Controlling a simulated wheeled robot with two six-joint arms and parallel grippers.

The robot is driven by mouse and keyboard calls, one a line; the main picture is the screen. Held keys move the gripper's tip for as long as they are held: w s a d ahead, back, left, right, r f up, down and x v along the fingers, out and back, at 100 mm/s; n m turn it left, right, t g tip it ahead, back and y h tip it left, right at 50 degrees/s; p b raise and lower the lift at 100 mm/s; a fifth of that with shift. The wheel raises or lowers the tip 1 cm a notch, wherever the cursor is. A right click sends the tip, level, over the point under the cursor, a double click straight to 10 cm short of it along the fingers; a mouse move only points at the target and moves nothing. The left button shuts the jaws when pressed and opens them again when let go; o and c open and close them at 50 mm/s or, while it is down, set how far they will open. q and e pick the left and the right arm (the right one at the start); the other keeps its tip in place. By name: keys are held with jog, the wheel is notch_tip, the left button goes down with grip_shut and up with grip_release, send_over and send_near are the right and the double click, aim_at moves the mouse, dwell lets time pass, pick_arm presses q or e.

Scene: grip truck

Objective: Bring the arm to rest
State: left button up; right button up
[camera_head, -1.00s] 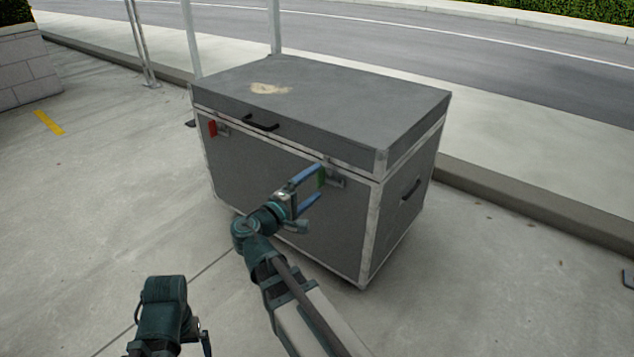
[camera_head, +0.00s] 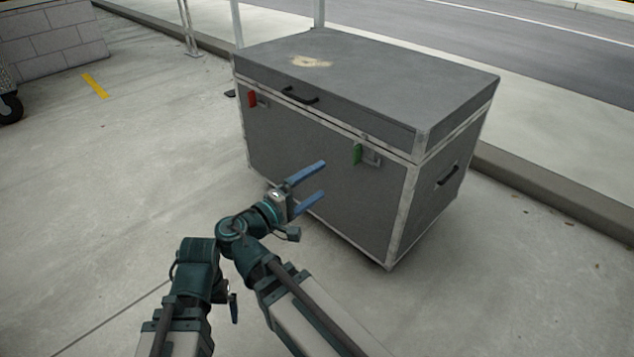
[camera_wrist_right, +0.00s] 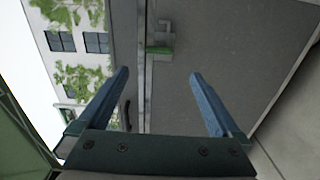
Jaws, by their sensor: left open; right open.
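My right gripper (camera_head: 316,184) is open and empty, its two blue fingers apart, in front of the grey case's front face. In the right wrist view the open fingers (camera_wrist_right: 165,95) also have nothing between them. My left arm ends lower left in the head view; its gripper (camera_head: 234,308) is partly hidden, pointing down near the ground. The grey case (camera_head: 310,165) stands with its lid down. A green latch tab (camera_head: 357,154) is on its front right, apart from the gripper; it also shows in the right wrist view (camera_wrist_right: 160,51). A red tab (camera_head: 252,98) is at the front left.
A black handle (camera_head: 300,96) is on the lid's front and another (camera_head: 447,175) on the right side. Metal posts (camera_head: 188,28) and a kerb (camera_head: 560,205) run behind. A block wall (camera_head: 55,35) is at upper left. The pavement left of the case is open.

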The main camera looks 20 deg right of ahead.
aim_at(354, 156)
jog(key=shift+d, duration=0.15)
jog(key=x, duration=1.3)
jog(key=shift+w+d+r, duration=0.1)
jog(key=shift+w+d, duration=0.15)
jog(key=shift+d, duration=0.05)
jog(key=shift+d, duration=0.15)
jog(key=shift+n, duration=0.9)
jog(key=n, duration=0.5)
jog(key=shift+a+r+n, duration=0.1)
jog(key=shift+a+n, duration=0.1)
jog(key=shift+n, duration=0.2)
jog(key=n, duration=0.3)
jog(key=shift+n, duration=0.4)
jog(key=shift+w+n, duration=0.1)
jog(key=shift+n, duration=1.6)
